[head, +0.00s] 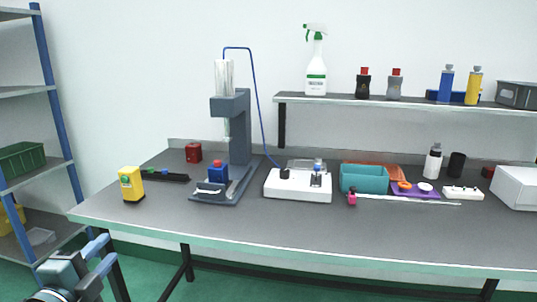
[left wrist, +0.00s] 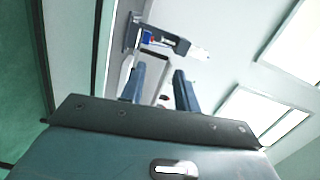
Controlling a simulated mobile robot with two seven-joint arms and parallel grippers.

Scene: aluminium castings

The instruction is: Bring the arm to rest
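My left gripper (head: 108,250) is at the lower left of the head view, in front of the bench's left end and apart from everything on it. In the left wrist view its two blue-grey fingers (left wrist: 160,78) stand apart with nothing between them. It is open and empty. My right gripper is in neither view.
The grey bench (head: 300,228) carries a yellow device (head: 131,184), a press-like stand (head: 240,130), a white box with a hose (head: 297,186) and a teal bin (head: 364,178). A blue-posted shelf rack (head: 55,95) stands at left. The bench's front strip is mostly clear.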

